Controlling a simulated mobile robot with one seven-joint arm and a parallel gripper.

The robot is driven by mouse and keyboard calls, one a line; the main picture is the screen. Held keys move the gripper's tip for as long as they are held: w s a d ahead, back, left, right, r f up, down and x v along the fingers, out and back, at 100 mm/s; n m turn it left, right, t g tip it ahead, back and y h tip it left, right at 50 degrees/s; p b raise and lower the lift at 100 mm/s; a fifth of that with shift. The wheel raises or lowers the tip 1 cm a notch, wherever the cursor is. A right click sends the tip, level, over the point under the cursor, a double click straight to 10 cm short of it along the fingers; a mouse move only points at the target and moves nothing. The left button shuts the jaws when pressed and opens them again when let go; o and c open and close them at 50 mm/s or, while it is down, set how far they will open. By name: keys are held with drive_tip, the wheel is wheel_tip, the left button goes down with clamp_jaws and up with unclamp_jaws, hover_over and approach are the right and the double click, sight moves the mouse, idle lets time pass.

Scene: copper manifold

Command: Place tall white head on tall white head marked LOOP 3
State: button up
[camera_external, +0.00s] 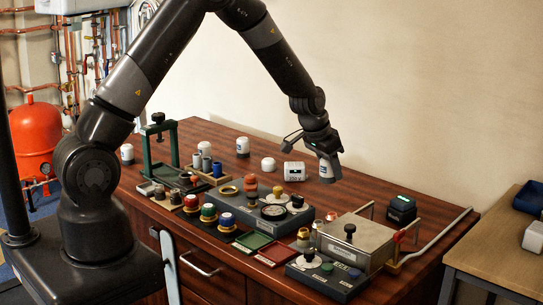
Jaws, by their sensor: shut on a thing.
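My gripper (325,155) is over the back right part of the wooden table, pointing down. It is shut on a tall white head (327,171), a white cylinder with a dark band, held upright; I cannot tell whether it touches the table. Another tall white head (243,148) stands upright at the back of the table, left of my gripper. A further tall white head (127,154) stands at the far left. No LOOP 3 marking is legible on any of them.
A short white head (268,164) and a white box (294,171) stand left of my gripper. A grey manifold block (237,207) with several coloured caps fills the middle. A green frame (174,150) rises at left.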

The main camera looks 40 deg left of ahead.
drive_tip(key=shift+s+d+r, duration=0.3)
drive_tip(key=shift+d+r, duration=0.05)
drive_tip(key=shift+d, duration=0.1)
drive_tip(key=w+a+r+n+y, duration=0.1)
drive_tip(key=w+a+r+n, duration=0.2)
drive_tip(key=a, duration=0.9)
drive_tip(key=w+a+r+n+y, duration=0.1)
drive_tip(key=w+a+n, duration=0.35)
drive_tip(key=a, duration=0.75)
drive_tip(key=w+a+r+n+y, duration=0.15)
drive_tip(key=w+a, duration=0.35)
drive_tip(key=a, duration=0.7)
hover_over(244, 138)
drive_tip(key=shift+g, duration=0.3)
drive_tip(key=f, duration=0.5)
drive_tip(key=shift+d+f, duration=0.2)
drive_tip(key=shift+d, duration=0.15)
drive_tip(key=shift+a+f, duration=0.3)
drive_tip(key=shift+a, duration=0.15)
drive_tip(key=shift+f, duration=1.9)
